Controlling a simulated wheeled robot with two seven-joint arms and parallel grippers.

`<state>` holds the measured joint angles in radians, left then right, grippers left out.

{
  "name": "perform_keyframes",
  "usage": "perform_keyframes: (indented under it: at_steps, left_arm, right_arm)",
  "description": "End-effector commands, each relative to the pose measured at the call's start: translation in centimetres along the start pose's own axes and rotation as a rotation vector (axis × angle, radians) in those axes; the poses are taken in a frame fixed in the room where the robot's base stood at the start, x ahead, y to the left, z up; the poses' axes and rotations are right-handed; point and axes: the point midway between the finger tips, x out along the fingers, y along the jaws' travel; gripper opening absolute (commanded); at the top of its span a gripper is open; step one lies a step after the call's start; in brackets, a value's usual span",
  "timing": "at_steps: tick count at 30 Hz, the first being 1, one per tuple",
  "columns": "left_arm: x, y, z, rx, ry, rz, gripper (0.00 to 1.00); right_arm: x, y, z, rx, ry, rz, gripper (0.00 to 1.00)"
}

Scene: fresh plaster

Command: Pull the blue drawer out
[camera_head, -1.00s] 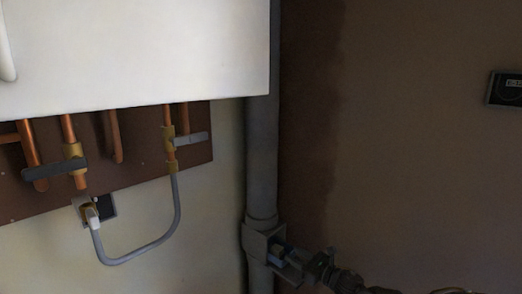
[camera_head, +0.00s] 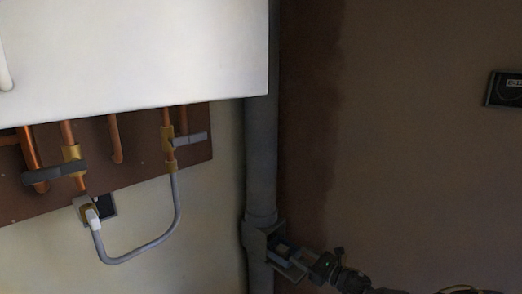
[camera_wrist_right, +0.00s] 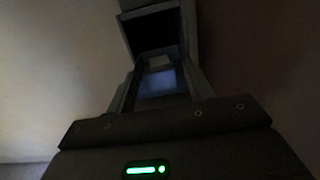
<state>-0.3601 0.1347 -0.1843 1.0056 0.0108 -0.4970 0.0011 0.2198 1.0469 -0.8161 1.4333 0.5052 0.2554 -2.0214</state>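The blue drawer (camera_head: 284,249) shows small at the lower middle of the head view, in front of the grey housing (camera_head: 257,238) on the vertical pipe. It stands partly out, to the right of the housing. My right gripper (camera_head: 299,258) comes in from the lower right and meets the drawer. In the right wrist view, its two fingers (camera_wrist_right: 157,88) lie on both sides of the dim blue drawer (camera_wrist_right: 160,80) and appear shut on it. Beyond it the housing (camera_wrist_right: 131,15) shows a dark opening. My left gripper is not in view.
A grey pipe (camera_head: 262,160) runs up the corner. A white cabinet (camera_head: 140,55) hangs at upper left, above copper pipes (camera_head: 115,138) and a grey hose (camera_head: 150,243). A dark panel (camera_head: 505,89) is on the brown wall at right. The space before that wall is clear.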

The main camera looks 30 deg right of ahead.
Motion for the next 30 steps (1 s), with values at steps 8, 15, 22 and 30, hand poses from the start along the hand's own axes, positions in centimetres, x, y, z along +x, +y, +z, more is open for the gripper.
perform_keyframes:
  at_steps: [8, 15, 22, 30]
  left_arm:
    - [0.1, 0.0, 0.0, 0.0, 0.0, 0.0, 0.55]
    - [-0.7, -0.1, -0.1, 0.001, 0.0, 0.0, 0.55]
    - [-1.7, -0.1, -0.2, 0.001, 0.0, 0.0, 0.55]
    - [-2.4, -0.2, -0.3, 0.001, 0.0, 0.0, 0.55]
  right_arm:
    - [-0.2, 0.6, -0.9, 0.008, 0.018, 0.011, 0.56]
    - [-1.8, 0.6, -0.9, 0.009, 0.023, 0.009, 0.56]
    - [-4.2, 0.4, -0.5, 0.007, 0.014, 0.007, 0.56]
    - [-6.0, 0.3, -0.3, 0.005, 0.007, 0.005, 0.56]
